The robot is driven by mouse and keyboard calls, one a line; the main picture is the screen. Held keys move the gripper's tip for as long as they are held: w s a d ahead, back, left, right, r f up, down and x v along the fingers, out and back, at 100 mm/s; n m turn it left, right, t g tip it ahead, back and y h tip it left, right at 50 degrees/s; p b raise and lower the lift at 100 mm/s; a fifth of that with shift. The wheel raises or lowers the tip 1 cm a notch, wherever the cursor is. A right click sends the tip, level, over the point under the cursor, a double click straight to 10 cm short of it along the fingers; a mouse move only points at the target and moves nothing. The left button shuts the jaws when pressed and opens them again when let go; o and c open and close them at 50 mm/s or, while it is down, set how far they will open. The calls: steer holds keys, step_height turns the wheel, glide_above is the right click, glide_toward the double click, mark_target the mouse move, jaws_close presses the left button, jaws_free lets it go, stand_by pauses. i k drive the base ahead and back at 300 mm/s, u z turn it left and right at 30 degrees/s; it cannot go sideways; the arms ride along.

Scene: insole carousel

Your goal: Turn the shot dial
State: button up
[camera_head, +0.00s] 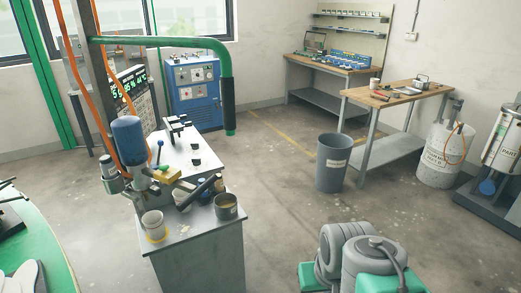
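A dark panel with green lit digits (129,84) stands at the left, behind orange hoses. A blue cabinet (195,89) with gauges and small knobs on its front stands behind it. A blue cylinder mixing head (128,138) hangs by a grey stand (198,210), with small black knobs (195,155) on the stand's top. I cannot tell which of these parts is the shot dial; the knobs are too small to read. My gripper is not in view; grey and green links of my arm show at the bottom right.
A green carousel edge (45,260) is at the lower left. A green boom (165,42) with a black grip hangs over the stand. Cups (154,226) stand on its front. A grey bin (333,163) and workbench (400,97) are to the right. The middle floor is clear.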

mark_target(195, 161)
steer(key=z, duration=0.65)
steer(key=i, duration=2.8)
steer(key=u, duration=3.5)
steer(key=i, duration=0.5)
